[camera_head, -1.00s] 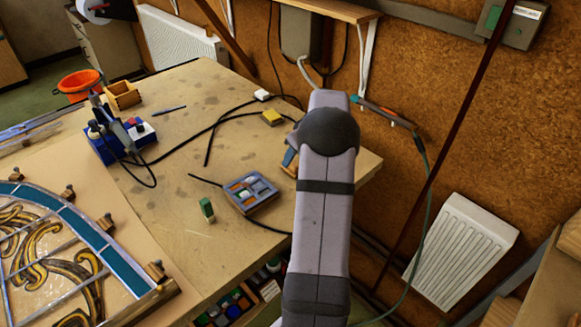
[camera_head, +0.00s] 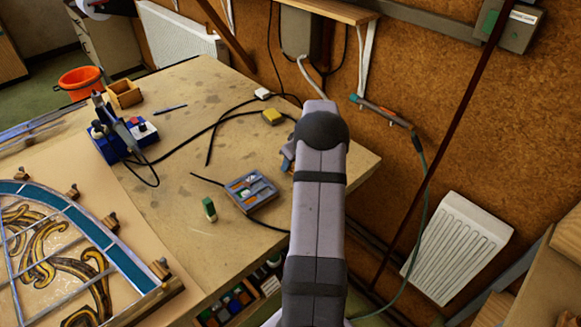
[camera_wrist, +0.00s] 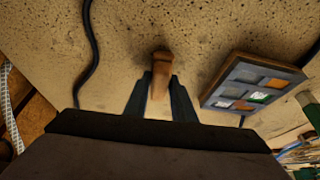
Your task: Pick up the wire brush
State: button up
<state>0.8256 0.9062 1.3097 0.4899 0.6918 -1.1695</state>
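A brown wooden piece, which looks like the handle of the wire brush (camera_wrist: 161,66), stands out between the fingertips of my gripper (camera_wrist: 161,82) in the wrist view. The dark fingers lie close on both sides of it; whether they press on it I cannot tell. No bristles can be made out. In the head view my gripper (camera_head: 287,156) is low over the right part of the bench, partly hidden behind my own arm. The brush cannot be made out there.
A grey compartment tray (camera_head: 251,191) with coloured pieces lies left of my gripper; it also shows in the wrist view (camera_wrist: 252,84).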

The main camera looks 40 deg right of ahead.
jog(key=shift+r, duration=0.1)
grip_shut()
notch_tip(320, 180, up, 10)
jog(key=b, duration=0.3)
